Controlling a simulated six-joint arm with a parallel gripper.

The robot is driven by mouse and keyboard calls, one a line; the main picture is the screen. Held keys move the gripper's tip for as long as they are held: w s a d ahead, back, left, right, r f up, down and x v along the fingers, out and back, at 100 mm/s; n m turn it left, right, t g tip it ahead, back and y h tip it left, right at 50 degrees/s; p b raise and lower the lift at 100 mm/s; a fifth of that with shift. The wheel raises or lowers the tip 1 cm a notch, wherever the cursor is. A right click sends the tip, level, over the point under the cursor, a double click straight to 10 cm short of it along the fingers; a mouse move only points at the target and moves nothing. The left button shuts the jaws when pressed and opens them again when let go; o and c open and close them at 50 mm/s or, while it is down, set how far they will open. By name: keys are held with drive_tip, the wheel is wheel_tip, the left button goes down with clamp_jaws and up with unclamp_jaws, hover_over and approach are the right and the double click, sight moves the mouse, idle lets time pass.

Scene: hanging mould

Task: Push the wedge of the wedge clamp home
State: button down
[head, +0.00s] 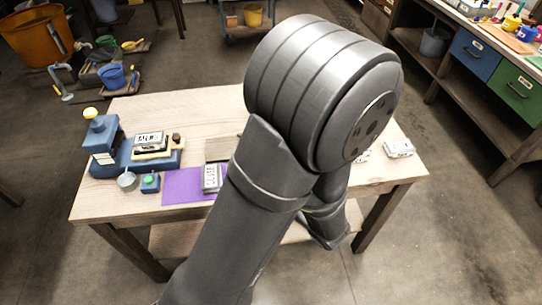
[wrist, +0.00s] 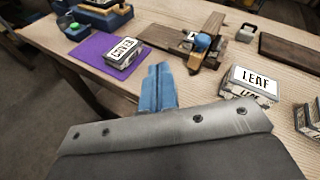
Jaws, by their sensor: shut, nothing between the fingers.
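The wooden clamp (wrist: 205,42) lies on the table ahead of my fingertips in the wrist view, with a rounded blue part on it. I cannot tell its wedge clearly from the other wooden pieces. My gripper (wrist: 158,72) shows as two blue fingers pressed together, shut and empty. The fingertips look apart from the clamp, on its near left side. In the head view my arm hides the gripper and most of the clamp area; only a wooden piece (head: 219,149) shows beside the arm.
A labelled "COVER" block (wrist: 124,52) lies on a purple mat (wrist: 92,47), left of my fingers. A "LEAF" block (wrist: 250,82) stands to the right. A dark wooden bar (wrist: 285,50) and grey weight-like piece (wrist: 246,33) lie beyond. A blue machine (head: 105,150) occupies the table's left.

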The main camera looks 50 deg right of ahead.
drive_tip(key=s+m+g+h, duration=0.1)
drive_tip(key=s+m+h, duration=0.4)
drive_tip(key=m, duration=0.2)
drive_tip(key=x, duration=1.4)
drive_tip(key=shift+d+f, duration=0.3)
drive_tip(key=shift+f, duration=0.15)
drive_tip(key=shift+w, duration=0.15)
drive_tip(key=shift+w+d+r, duration=0.1)
drive_tip(key=shift+w+d, duration=1)
drive_tip(key=shift+d, duration=0.05)
drive_tip(key=v, duration=1.4)
drive_tip(key=shift+a, duration=0.25)
